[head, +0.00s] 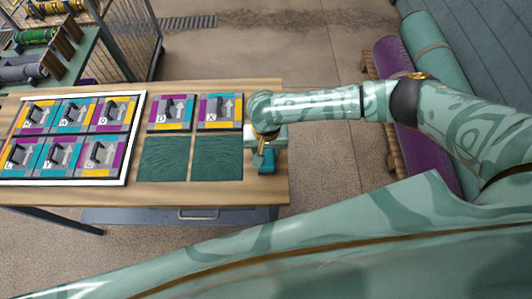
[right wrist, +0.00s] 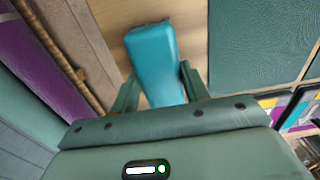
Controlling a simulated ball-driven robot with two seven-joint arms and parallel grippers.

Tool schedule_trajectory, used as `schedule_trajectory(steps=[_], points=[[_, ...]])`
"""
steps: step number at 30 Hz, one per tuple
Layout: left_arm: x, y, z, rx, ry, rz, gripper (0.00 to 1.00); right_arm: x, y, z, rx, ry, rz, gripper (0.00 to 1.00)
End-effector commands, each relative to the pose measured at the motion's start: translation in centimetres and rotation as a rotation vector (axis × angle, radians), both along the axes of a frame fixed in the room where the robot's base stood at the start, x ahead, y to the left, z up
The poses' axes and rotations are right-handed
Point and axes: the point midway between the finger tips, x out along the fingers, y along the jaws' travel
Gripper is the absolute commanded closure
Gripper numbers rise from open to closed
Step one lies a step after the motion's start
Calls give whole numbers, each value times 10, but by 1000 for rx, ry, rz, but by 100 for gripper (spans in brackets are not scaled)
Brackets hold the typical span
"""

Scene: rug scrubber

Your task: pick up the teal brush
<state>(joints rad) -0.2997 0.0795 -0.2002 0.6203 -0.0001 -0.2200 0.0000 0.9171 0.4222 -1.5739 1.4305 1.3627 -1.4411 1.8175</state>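The teal brush (right wrist: 153,60) shows in the right wrist view as a rounded block over the wooden table top. In the head view a small part of it (head: 267,161) shows below my right gripper, near the table's right end. My right gripper (right wrist: 160,72) has one finger on each side of the brush, with the fingertips very close to its sides. I cannot tell whether they press on it. In the head view the gripper (head: 265,148) is largely hidden by my wrist. My left gripper is not in view.
The wooden table (head: 100,197) bears a white-framed tray (head: 128,165) of patterned tiles at left. Two more patterned tiles (head: 170,110) and two dark green squares (head: 163,160) lie beside it.

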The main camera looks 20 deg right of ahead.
Motion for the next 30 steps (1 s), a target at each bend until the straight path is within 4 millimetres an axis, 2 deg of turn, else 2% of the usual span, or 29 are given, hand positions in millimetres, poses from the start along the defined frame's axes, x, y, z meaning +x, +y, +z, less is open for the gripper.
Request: schedule_trajectory(steps=[11,14,18,20,25,30], points=[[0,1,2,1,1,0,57,0,0,4,0,-1,-1,80],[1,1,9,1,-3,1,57,0,0,14,0,-1,-1,80],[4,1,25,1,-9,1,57,1,0,40,1,-3,-1,80],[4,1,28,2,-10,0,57,5,13,50,2,-4,2,80],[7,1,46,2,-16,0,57,15,48,95,3,-5,2,80],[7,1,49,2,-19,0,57,28,92,113,3,-1,0,80]])
